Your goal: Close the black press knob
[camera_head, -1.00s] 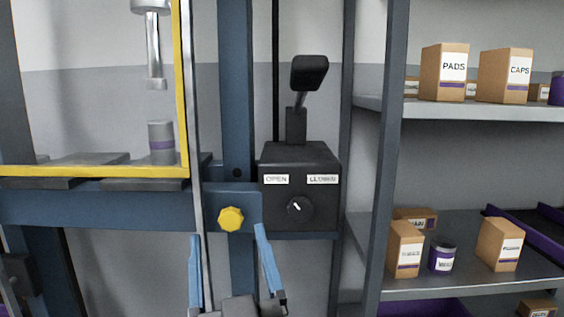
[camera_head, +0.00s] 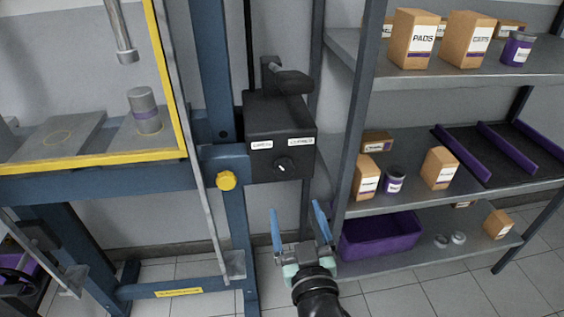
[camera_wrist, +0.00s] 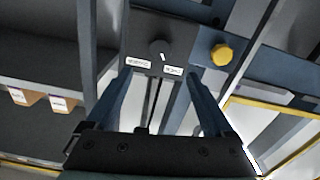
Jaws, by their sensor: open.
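The black press knob (camera_head: 283,166) is a round dial with a short white mark, on the front of a black control box (camera_head: 262,108). Two white labels sit above it. The left one appears to read OPEN; the right one is too blurred to read surely. The mark seems to lean toward the upper left. My gripper (camera_head: 298,211) is open and empty, below and slightly right of the knob, not touching it. In the wrist view the knob (camera_wrist: 160,48) shows upside down beyond my open fingers (camera_wrist: 160,86).
A yellow knob (camera_head: 226,181) sticks out of the blue press frame (camera_head: 110,182) left of the box. A lever with a black grip (camera_head: 291,82) tops the box. A shelf rack (camera_head: 410,205) with boxes and a purple bin (camera_head: 378,236) stands close on the right.

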